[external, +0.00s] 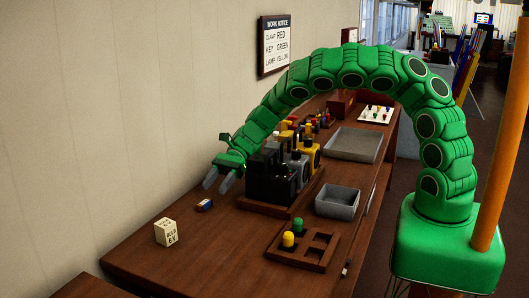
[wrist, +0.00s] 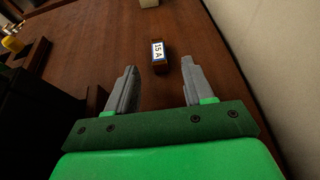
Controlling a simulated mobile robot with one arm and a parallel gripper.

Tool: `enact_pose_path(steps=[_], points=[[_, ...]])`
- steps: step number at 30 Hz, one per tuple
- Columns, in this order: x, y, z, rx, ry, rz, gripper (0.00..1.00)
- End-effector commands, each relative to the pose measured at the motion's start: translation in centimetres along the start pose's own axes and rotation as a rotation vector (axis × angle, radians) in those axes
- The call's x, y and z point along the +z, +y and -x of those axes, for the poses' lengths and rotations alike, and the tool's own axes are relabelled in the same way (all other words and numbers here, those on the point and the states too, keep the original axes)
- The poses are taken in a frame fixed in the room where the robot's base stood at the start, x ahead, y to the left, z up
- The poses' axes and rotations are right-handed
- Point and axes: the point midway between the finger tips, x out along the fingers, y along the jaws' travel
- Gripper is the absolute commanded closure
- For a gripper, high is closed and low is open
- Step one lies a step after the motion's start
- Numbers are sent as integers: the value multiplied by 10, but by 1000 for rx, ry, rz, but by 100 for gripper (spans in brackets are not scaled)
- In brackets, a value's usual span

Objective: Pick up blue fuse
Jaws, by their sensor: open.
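The blue fuse (external: 204,205) lies on the wooden table, left of the black lever unit. In the wrist view the fuse (wrist: 158,52) shows a white label reading "15 A" with a blue edge and a dark brown end. My gripper (external: 219,180) is open and empty, above the table and close to the fuse. In the wrist view my gripper (wrist: 158,82) has its two grey fingers spread wide.
A cream box labelled "BULB 6V" (external: 166,232) stands left of the fuse. The black lever unit (external: 270,182) stands close to my gripper's right. A wooden tray (external: 296,259) holds yellow and green pieces. Grey bins (external: 338,201) stand farther right. The wall (wrist: 270,50) runs close beside.

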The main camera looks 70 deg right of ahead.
Motion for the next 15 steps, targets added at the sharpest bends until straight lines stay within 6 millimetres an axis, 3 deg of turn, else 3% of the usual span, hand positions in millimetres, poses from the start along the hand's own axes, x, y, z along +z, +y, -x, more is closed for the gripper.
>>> enact_pose_path(steps=[15], points=[[-2, 3, -42, 1, 0, -3, 48]])
